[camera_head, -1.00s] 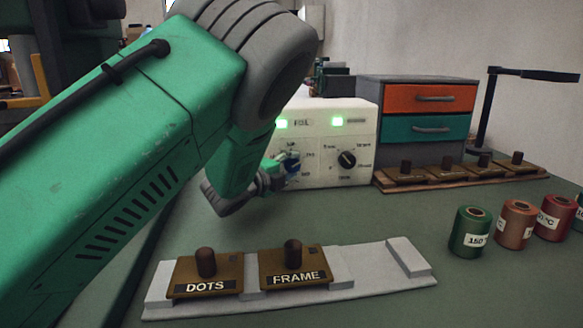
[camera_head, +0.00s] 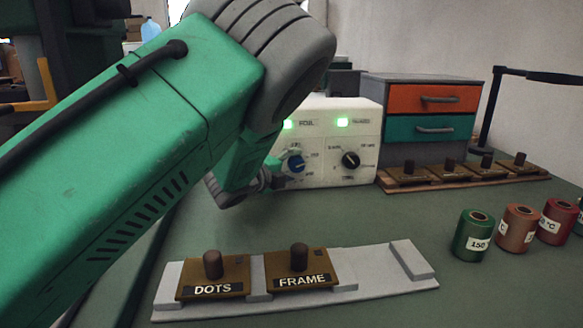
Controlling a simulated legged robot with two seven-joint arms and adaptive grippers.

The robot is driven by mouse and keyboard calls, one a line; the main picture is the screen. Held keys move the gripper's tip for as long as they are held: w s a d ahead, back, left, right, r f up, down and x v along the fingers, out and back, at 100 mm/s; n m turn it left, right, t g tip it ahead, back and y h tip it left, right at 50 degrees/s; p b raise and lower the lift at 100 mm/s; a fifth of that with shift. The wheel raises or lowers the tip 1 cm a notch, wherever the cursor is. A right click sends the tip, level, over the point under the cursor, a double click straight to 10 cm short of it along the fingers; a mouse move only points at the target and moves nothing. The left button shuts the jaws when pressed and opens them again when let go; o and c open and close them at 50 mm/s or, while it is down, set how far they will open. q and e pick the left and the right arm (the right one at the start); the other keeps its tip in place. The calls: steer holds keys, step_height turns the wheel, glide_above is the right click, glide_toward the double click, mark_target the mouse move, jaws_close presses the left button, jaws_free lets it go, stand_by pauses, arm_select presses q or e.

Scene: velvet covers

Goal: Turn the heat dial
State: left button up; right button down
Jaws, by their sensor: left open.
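A white control box (camera_head: 327,182) stands at the back of the table with two dials on its front. The left dial (camera_head: 296,164) is blue with temperature-like marks around it. The right dial (camera_head: 350,160) is black. Their printed labels are too small to read surely. My left gripper (camera_head: 275,178) is at the left of the blue dial, close to it; it is open and holds nothing I can see. My arm hides the box's left side and part of the gripper. Whether a finger touches the dial I cannot tell. My right gripper is not in view.
A grey holder (camera_head: 375,278) in front carries the DOTS (camera_head: 212,276) and FRAME (camera_head: 299,267) stamps. More stamps sit on a wooden rack (camera_head: 470,179) at right. Several spools, one green (camera_head: 471,236), stand at far right. A drawer cabinet (camera_head: 420,110) is behind.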

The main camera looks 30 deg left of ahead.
arm_select(q)
steer(key=shift+s+d, duration=0.1)
steer(key=shift+s, duration=0.2)
steer(key=v, duration=1.1)
steer(key=shift+s, duration=0.2)
